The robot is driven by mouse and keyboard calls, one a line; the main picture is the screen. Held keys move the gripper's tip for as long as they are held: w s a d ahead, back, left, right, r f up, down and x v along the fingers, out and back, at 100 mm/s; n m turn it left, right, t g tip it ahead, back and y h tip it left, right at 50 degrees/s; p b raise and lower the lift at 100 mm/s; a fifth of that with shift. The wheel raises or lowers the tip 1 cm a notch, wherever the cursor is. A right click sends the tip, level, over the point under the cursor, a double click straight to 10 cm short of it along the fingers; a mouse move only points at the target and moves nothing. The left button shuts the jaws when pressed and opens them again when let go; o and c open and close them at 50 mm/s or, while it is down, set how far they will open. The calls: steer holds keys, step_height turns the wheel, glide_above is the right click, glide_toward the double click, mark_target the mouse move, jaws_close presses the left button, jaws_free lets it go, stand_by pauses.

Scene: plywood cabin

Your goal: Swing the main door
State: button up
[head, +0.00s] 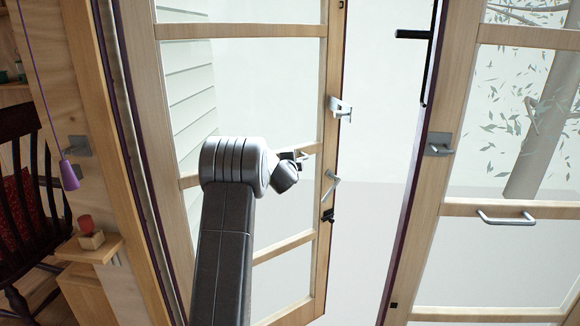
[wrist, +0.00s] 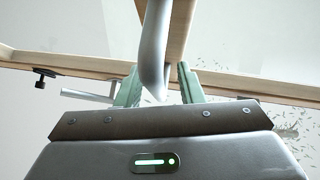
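The main door is a pair of wood-framed glass leaves. The left leaf (head: 322,230) stands ajar, with a wide gap to the right leaf (head: 455,90). My gripper (head: 303,156) is at the left leaf's middle rail, near its free edge. In the wrist view, my gripper (wrist: 158,68) has its two greenish fingers apart, on either side of a grey curved bar handle (wrist: 155,38). Small gaps seem to show beside the bar; firm contact is not visible. A small lever (head: 330,186) is on the leaf's edge stile, also in the wrist view (wrist: 86,96).
The right leaf has its own bar handle (head: 505,217). A dark chair (head: 22,215), a small wooden shelf (head: 90,248) and a hanging purple pull (head: 68,174) are at the left. The gap between the leaves is clear. A tree (head: 545,120) shows through the right glass.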

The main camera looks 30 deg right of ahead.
steer(key=b+v, duration=0.5)
steer(key=v, duration=0.8)
steer(key=shift+a, duration=0.25)
steer(key=shift+r, duration=0.15)
steer(key=p+x, duration=0.4)
steer(key=x, duration=0.8)
steer(key=shift+s+d+p, duration=0.15)
steer(key=shift+d+p, duration=0.05)
steer(key=shift+p, duration=0.2)
steer(key=shift+p+x, duration=0.4)
steer(key=shift+x, duration=0.45)
steer(key=shift+s, duration=0.1)
